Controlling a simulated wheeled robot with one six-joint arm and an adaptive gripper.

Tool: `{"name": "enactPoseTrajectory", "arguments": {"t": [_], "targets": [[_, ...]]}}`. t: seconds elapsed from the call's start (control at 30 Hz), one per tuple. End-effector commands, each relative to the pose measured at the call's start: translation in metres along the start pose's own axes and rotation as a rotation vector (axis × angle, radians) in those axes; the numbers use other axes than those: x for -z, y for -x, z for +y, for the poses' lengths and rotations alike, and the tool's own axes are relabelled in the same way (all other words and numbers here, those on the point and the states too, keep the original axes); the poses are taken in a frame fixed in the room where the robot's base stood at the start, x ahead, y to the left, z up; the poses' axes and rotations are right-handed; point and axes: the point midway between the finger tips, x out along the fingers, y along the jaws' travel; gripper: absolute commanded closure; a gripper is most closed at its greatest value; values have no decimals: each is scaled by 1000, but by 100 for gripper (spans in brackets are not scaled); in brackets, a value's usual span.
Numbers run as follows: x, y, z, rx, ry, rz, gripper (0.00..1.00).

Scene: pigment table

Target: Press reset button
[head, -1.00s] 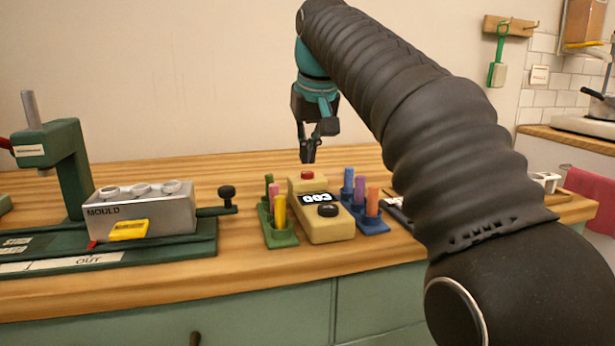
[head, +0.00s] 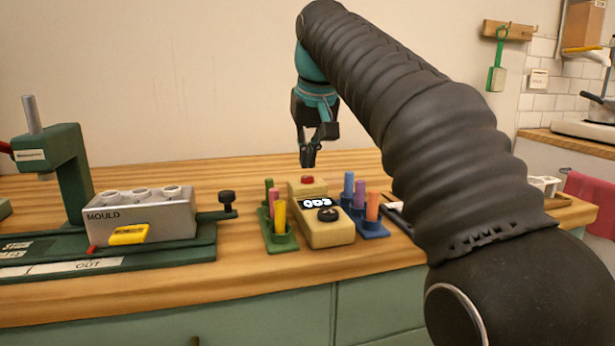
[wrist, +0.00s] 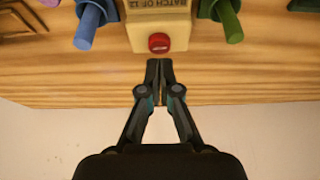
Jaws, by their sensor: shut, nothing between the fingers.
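The red reset button (head: 308,179) sits on the back end of a cream counter box (head: 328,229) with a small lit display and a black knob. The button also shows in the wrist view (wrist: 159,43), just ahead of the fingertips. My gripper (head: 308,163) is shut and empty, pointing down just above and behind the button. In the wrist view my gripper (wrist: 160,64) has its fingertips together, slightly short of the button in the picture. I cannot tell the exact height of the gap, but no contact shows.
A green holder (head: 282,244) with coloured sticks stands left of the box. A blue holder (head: 374,230) with more sticks stands right. A grey mould (head: 142,217) on a green press (head: 66,165) is at the left. Bare wood lies behind the box.

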Motion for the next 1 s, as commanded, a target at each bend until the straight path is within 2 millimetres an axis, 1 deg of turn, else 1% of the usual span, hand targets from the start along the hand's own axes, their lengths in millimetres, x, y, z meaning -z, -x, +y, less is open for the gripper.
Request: {"name": "enactPoseTrajectory", "arguments": {"t": [0.53,1.0], "targets": [[0,-1,0,0,0,0,100],[-8,-18,0,0,0,0,100]]}}
